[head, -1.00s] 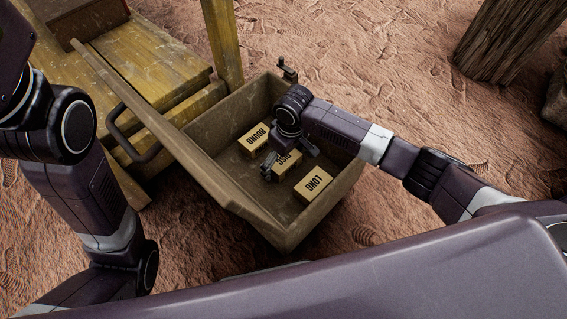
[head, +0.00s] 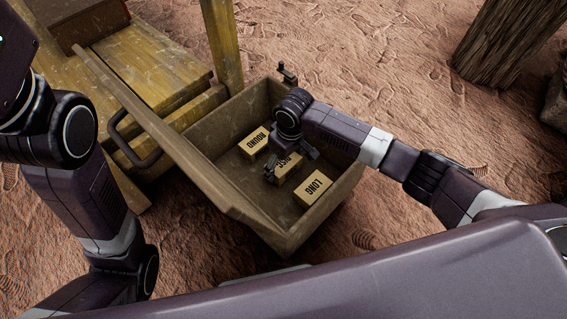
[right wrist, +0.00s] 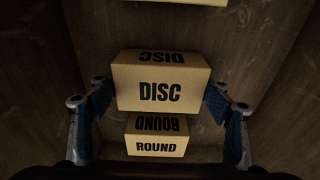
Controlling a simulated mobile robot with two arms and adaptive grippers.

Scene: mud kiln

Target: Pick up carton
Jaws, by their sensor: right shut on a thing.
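Three tan cartons lie in a row in the wooden drawer (head: 231,209). They are marked ROUND (head: 253,143), DISC (head: 286,172) and LONG (head: 314,188). In the head view my right gripper (head: 290,167) reaches down into the drawer over the DISC carton and hides part of it. In the right wrist view its blue-padded fingers (right wrist: 160,95) are shut on the sides of the DISC carton (right wrist: 160,92). I cannot tell whether the DISC carton is clear of the drawer floor. My left gripper is out of view.
The drawer walls stand close around the cartons and my right gripper. A yellow wooden bench (head: 150,70) with a post (head: 222,45) stands at the upper left. A thick log (head: 512,40) stands at the upper right. Open reddish ground (head: 380,60) lies between.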

